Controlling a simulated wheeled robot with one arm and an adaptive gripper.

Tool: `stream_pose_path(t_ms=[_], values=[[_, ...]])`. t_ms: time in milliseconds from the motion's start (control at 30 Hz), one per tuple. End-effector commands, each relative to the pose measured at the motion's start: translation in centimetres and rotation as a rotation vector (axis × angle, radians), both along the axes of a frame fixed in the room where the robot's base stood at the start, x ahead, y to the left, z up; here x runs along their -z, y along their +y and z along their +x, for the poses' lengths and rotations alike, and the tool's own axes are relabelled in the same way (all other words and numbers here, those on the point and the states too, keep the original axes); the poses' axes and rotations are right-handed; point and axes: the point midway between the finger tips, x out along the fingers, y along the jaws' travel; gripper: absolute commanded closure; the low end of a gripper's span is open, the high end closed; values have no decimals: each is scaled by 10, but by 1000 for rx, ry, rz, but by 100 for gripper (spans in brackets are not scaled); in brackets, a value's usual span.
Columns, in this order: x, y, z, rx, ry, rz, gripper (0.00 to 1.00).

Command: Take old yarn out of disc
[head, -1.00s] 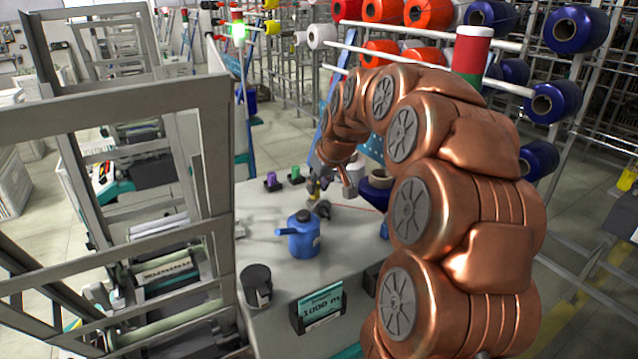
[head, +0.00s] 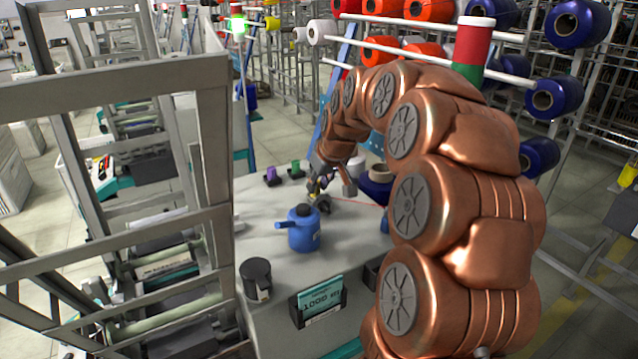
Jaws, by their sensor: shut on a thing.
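My gripper (head: 316,190) is low over the grey worktable (head: 340,240), just behind the blue oil can (head: 303,230). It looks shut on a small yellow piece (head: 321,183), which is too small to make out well. A dark round part (head: 323,204), perhaps the disc, lies right under the fingertips and is partly hidden by the can and the gripper. A thin red thread (head: 362,203) runs from there to the right across the table. A dark blue spool (head: 377,184) stands to the right, partly behind my arm.
A black mug (head: 257,280) and a card in a holder (head: 320,300) stand at the table's front. Small purple (head: 270,175) and green (head: 296,171) items stand at the back. A grey metal frame (head: 215,150) borders the left. Racks of yarn cones rise behind.

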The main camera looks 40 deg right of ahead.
Motion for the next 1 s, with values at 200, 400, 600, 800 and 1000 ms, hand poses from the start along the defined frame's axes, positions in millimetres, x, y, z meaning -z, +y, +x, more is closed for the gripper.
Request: stream_pose_path(t_ms=[200,400,600,800,1000], values=[[-9,-1,1,1,-5,-2,100],[-17,0,1,0,-3,-2,100],[-24,0,0,-1,-1,-1,100],[-29,0,0,0,0,0,100],[-29,0,0,0,-1,0,100]])
